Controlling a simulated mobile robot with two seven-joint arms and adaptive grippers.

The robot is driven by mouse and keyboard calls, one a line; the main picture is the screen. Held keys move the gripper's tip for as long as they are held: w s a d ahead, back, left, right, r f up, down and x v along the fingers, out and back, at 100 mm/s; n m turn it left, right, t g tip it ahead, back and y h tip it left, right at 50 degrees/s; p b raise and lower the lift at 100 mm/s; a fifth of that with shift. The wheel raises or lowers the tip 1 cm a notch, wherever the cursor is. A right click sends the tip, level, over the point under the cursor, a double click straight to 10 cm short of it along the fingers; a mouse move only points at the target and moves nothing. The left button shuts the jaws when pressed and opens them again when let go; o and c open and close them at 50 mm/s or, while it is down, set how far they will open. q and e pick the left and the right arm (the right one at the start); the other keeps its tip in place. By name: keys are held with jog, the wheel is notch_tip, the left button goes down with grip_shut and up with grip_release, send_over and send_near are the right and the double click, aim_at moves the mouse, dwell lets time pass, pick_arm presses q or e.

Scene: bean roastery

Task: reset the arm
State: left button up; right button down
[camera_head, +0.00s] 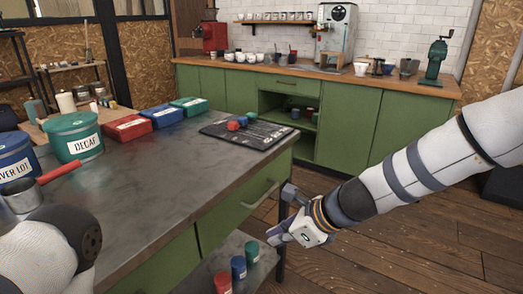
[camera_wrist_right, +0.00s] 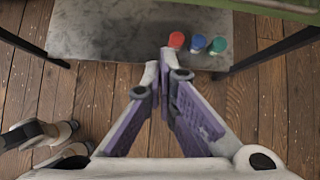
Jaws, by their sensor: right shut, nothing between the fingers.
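My right gripper (camera_head: 280,232) hangs beside the right end of the grey-topped green counter (camera_head: 135,190), below its top. Its purple fingers are shut with nothing between them. In the right wrist view the closed fingertips (camera_wrist_right: 164,62) point toward a lower grey shelf (camera_wrist_right: 110,32). The right arm comes in from the right edge of the head view. Part of my left arm shows at the lower left of the head view, but its gripper is out of view.
Red (camera_head: 222,283), blue (camera_head: 239,267) and green (camera_head: 253,252) containers stand on the lower shelf, close to my right gripper. The countertop holds a green DECAF tin (camera_head: 75,138), coloured boxes (camera_head: 128,127) and a dark mat (camera_head: 262,139). Wooden floor (camera_head: 390,245) lies open at the right.

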jog(key=s+d+f+n+g+h, duration=0.25)
jog(key=s+d+f+n, duration=0.35)
jog(key=s+f, duration=0.45)
jog(key=s+d+f+n+g+h, duration=0.25)
jog(key=s+d+f+n, duration=0.45)
jog(key=s, duration=0.7)
jog(key=s+d+n+g, duration=0.1)
jog(key=s+n, duration=0.4)
jog(key=s, duration=0.5)
jog(key=s+d+n+h+p, duration=0.1)
jog(key=s+d+n, duration=0.3)
jog(key=s, duration=0.6)
jog(key=shift+d+f+n+g+h, duration=0.2)
jog(key=shift+n+g+h, duration=0.15)
jog(key=shift+n, duration=0.35)
jog(key=shift+s, duration=0.1)
